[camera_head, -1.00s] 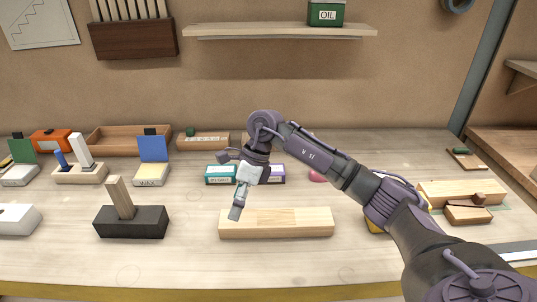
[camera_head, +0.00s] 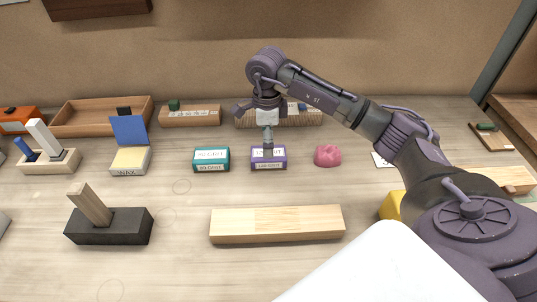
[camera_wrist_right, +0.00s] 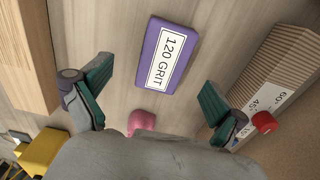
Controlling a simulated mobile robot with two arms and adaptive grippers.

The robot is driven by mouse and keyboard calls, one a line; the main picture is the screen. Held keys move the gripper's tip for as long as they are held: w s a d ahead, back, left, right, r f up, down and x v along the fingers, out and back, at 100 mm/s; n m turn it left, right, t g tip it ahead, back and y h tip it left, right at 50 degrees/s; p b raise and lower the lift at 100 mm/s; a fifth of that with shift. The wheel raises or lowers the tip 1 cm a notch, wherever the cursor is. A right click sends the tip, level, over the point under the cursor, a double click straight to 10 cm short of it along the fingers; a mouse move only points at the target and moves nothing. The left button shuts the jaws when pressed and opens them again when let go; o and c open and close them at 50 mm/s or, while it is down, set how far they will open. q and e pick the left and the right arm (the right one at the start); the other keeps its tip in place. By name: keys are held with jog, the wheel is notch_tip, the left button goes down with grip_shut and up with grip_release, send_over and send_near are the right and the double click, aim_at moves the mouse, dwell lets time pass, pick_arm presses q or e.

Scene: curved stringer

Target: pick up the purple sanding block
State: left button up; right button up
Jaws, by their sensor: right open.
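The purple sanding block (camera_head: 269,164) lies on the bench in the head view, between a teal block and a pink lump. It also shows in the right wrist view (camera_wrist_right: 168,53), with a white "120 GRIT" label on top. My right gripper (camera_head: 268,148) hangs pointing down over the purple block and hides part of its top. In the right wrist view the green-padded fingers of my right gripper (camera_wrist_right: 155,88) are spread wide, with nothing between them. The block lies beyond the fingertips, apart from them. My left gripper is not in view.
The teal block (camera_head: 211,159) is to the left and the pink lump (camera_head: 328,156) to the right. A long wooden bar (camera_head: 277,224) lies in front. A slotted wooden block with angle labels (camera_wrist_right: 272,88) stands near one finger. Bench between these is clear.

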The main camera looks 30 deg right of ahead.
jog(key=shift+w+f, duration=0.1)
jog(key=shift+f, duration=0.55)
jog(key=f, duration=0.1)
jog(key=f+p, duration=0.1)
jog(key=f, duration=0.2)
jog(key=shift+d+f+p, duration=0.2)
jog(key=shift+d+p, duration=0.1)
jog(key=shift+p, duration=0.05)
jog(key=shift+w+f, duration=0.1)
jog(key=shift+f, duration=0.25)
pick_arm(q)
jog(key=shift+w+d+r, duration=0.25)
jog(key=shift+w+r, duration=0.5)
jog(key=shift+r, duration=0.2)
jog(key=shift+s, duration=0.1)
pick_arm(e)
jog(key=shift+c, duration=0.3)
jog(key=c, duration=1.3)
jog(key=shift+r, duration=0.1)
